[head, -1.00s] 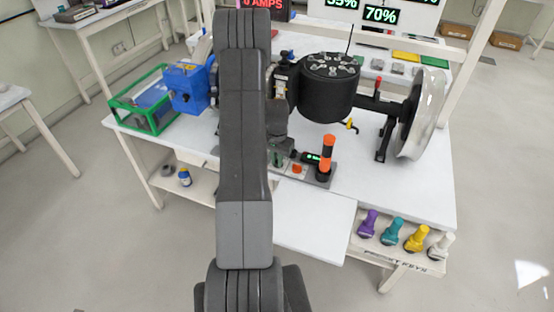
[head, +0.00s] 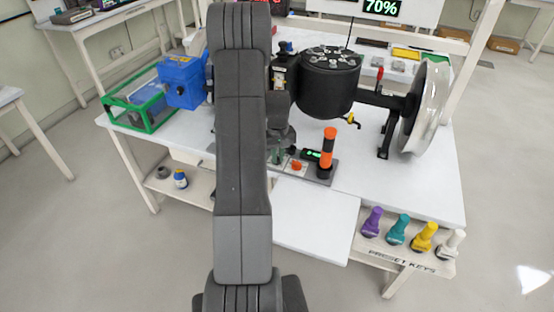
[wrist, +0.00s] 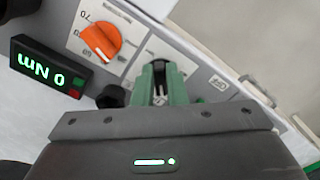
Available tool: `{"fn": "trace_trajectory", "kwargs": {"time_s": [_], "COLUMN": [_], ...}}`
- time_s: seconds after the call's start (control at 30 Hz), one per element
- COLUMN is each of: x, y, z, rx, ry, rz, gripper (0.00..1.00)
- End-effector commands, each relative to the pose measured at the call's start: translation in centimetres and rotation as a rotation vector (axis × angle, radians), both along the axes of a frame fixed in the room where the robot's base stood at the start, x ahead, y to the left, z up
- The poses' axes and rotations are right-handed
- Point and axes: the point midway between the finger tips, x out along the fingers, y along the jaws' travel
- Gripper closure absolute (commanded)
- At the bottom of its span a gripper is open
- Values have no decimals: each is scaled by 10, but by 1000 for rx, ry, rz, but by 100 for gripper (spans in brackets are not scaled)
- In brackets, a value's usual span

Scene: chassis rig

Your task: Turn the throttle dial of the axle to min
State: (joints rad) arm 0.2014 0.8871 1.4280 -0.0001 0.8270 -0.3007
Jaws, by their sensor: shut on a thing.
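The control panel (head: 325,175) is on the front part of the bench, below the black motor (head: 329,82) of the axle rig. In the wrist view, an orange dial (wrist: 100,41) sits on a white scale plate marked 70, left of my gripper. My gripper (wrist: 160,80) has green fingers, shut on a small dial between them, on a second scale plate; the fingers hide most of it, and I cannot read its setting. In the head view my arm covers much of the gripper (head: 277,156). I cannot tell which dial is the throttle.
A display (wrist: 50,66) reads 0 Nm, upside down, next to a black knob (wrist: 112,96). An orange-and-black upright handle (head: 327,148) stands on the panel, close right of my gripper. A silver wheel (head: 427,108) is at right, a green-framed box (head: 145,118) at left.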

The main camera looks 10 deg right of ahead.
Motion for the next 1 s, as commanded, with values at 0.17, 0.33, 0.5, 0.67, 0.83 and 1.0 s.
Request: {"fn": "trace_trajectory", "kwargs": {"time_s": [0.17, 0.33, 0.5, 0.67, 0.83, 1.0], "x": [1, 2, 3, 3, 4, 6], "y": [-2, -3, -5, -6, -7, -8], "z": [-2, -1, -1, -1, 0, 0], "rx": [-1, 0, -1, 0, 0, -2], "ry": [-3, -3, -3, -2, -2, -3], "rz": [166, 327, 488, 640, 801, 962], "gripper": [100, 100, 100, 100, 100, 100]}}
